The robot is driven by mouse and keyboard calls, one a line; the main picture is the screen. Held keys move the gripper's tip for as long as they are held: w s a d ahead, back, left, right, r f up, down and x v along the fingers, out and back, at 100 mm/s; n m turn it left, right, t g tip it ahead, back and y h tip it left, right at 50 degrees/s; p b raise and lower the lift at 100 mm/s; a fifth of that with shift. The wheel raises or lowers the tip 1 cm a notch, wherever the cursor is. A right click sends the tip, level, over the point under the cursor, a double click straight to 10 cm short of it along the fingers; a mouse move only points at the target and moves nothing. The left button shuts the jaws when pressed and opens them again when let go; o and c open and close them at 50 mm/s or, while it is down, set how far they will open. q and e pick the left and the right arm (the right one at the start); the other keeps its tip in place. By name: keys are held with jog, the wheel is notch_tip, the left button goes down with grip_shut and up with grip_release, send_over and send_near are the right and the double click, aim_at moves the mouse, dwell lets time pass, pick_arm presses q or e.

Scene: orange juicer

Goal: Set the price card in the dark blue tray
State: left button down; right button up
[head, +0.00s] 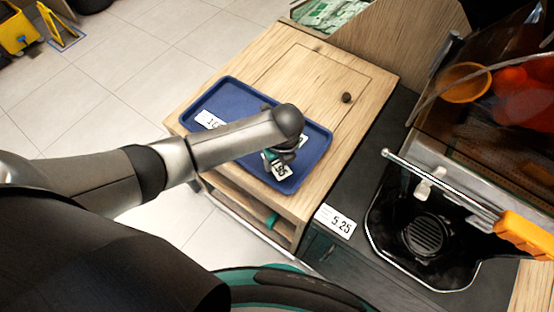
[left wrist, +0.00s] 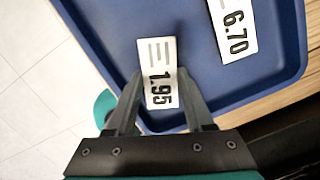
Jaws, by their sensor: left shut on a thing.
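My left gripper (head: 272,156) is over the near right part of the dark blue tray (head: 317,160). It is shut on a white price card (head: 281,170) reading 1.95. In the left wrist view this card (left wrist: 159,72) lies between the two fingers (left wrist: 160,80), over the floor of the blue tray (left wrist: 110,30). I cannot tell whether the card touches the tray. Another card reading 6.70 (left wrist: 234,28) lies in the tray to its right. One more white card (head: 209,119) lies at the tray's left end, partly hidden by my arm. My right gripper is not in view.
The tray sits on a wooden cabinet (head: 340,70) with a round dark knob (head: 347,97). A card reading 5.25 (head: 335,221) lies on the dark counter to the right. The juicer (head: 470,170) with oranges and an orange-handled tool (head: 525,235) stand at the right.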

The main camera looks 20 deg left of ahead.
aim_at(280, 168)
pick_arm(q)
jog(key=shift+f, duration=0.2)
jog(key=shift+c, duration=1.4)
grip_release()
jog(key=shift+r, duration=0.1)
notch_tip(280, 168, up, 12)
jog(key=s+d+p, duration=0.1)
jog(key=p, duration=0.3)
jog(key=shift+d, duration=0.15)
